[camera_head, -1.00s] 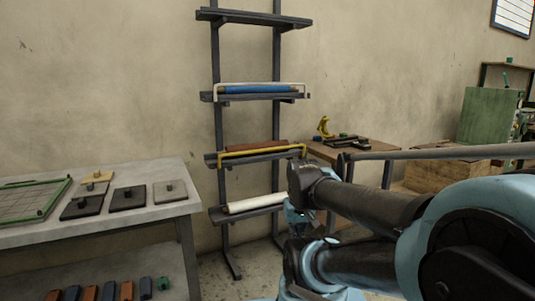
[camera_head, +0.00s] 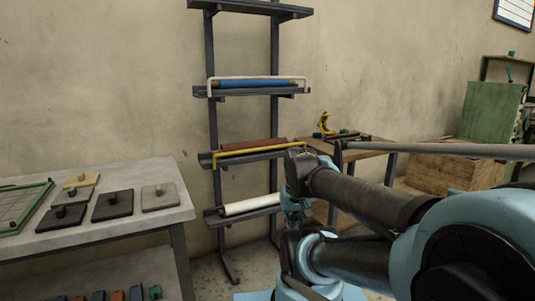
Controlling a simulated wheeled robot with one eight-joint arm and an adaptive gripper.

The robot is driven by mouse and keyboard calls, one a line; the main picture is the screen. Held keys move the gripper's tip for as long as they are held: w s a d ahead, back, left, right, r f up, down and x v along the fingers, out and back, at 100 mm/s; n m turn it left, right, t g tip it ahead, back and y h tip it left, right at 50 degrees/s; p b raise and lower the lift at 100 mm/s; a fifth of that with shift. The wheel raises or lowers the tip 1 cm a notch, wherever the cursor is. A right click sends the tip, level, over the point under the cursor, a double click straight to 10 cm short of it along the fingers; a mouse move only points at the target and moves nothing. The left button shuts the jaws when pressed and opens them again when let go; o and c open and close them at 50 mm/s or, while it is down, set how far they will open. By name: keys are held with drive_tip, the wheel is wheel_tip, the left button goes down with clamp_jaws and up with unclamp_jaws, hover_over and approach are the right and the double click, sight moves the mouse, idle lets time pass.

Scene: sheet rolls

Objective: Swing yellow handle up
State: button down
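The yellow handle (camera_head: 237,151) is a thin bar with bent ends. It lies low across the front of a brown roll (camera_head: 253,144) on a dark shelf of the wall rack (camera_head: 212,131). My arm (camera_head: 361,200) reaches in from the right. Its far dark joint overlaps the rack's right side, close in the picture to the handle's right end. I cannot tell whether they touch. My gripper's fingers do not show; they are hidden behind the arm or out of frame.
A blue roll (camera_head: 250,84) with a raised white handle sits above, a white roll (camera_head: 250,205) below. A grey table (camera_head: 130,226) with several dark tiles stands at left. A wooden table (camera_head: 371,146) with a yellow clamp-like tool (camera_head: 324,124) stands behind my arm.

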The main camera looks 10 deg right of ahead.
drive_tip(key=w+r+m+t+y, duration=0.15)
drive_tip(key=w+r+m, duration=0.35)
drive_tip(key=w+m, duration=0.5)
drive_tip(key=w+r+m+t+y, duration=0.15)
drive_tip(key=w+r+m, duration=0.4)
drive_tip(key=w, duration=0.75)
drive_tip(key=w+d+r+m+t, duration=0.2)
drive_tip(key=w+m, duration=0.6)
drive_tip(key=w, duration=0.2)
drive_tip(key=w+d+r+m+t, duration=0.1)
drive_tip(key=w+d+m+t, duration=0.1)
drive_tip(key=w+m, duration=0.75)
drive_tip(key=w+a+f, duration=0.1)
drive_tip(key=w+f, duration=0.1)
drive_tip(key=w, duration=0.4)
drive_tip(key=w+a+f+n, duration=0.1)
drive_tip(key=w+a+f, duration=0.1)
drive_tip(key=w, duration=0.4)
drive_tip(key=shift+w+a+f+n, duration=0.2)
drive_tip(key=shift+f+n, duration=0.1)
drive_tip(key=shift+f, duration=0.5)
drive_tip(key=shift+d, duration=0.15)
